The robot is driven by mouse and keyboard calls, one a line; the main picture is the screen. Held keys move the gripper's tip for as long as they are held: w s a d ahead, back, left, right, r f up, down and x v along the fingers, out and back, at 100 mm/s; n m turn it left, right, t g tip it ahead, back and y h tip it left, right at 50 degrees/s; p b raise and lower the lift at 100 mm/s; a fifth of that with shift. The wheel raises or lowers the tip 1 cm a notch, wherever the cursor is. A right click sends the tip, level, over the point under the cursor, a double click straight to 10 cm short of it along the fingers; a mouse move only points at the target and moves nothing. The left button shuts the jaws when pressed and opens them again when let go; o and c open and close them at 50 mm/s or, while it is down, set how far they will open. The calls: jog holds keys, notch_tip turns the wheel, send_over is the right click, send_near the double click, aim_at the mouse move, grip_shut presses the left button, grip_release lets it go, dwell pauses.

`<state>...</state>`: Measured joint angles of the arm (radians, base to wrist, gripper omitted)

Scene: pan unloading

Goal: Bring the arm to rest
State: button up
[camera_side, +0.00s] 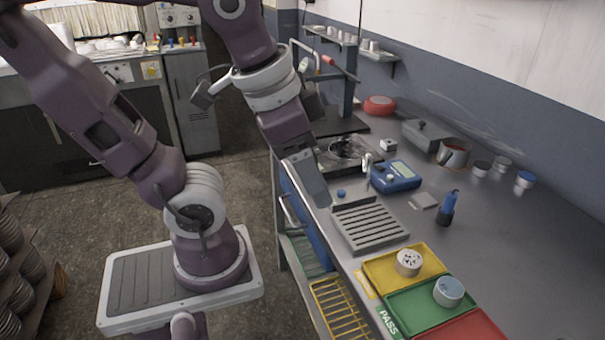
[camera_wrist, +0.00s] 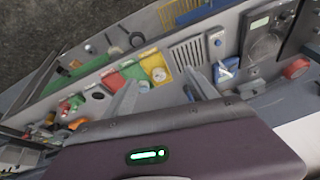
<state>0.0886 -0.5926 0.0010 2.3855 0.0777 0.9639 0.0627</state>
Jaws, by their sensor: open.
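My gripper (camera_side: 322,196) hangs over the left edge of the metal bench (camera_side: 500,250), near a slotted grey rack (camera_side: 368,225). In the side view it is seen edge-on. In the wrist view both fingers of my gripper (camera_wrist: 163,76) stand wide apart, with nothing between them. The gripper is open and empty. It appears to be above the bench, apart from the things on it.
A yellow tray (camera_side: 380,277) and a green tray (camera_side: 400,312) each hold a round pot-like piece. A blue meter (camera_side: 395,176), a blue-topped bottle (camera_side: 446,210) and a saucepan (camera_side: 454,152) stand farther back. Bare bench lies to the right.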

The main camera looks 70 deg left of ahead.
jog(key=shift+s+d+f+n+t, duration=0.1)
jog(key=shift+s+f+n+t, duration=0.2)
jog(key=shift+s+n+t, duration=0.45)
jog(key=shift+n, duration=0.25)
dwell(0.6)
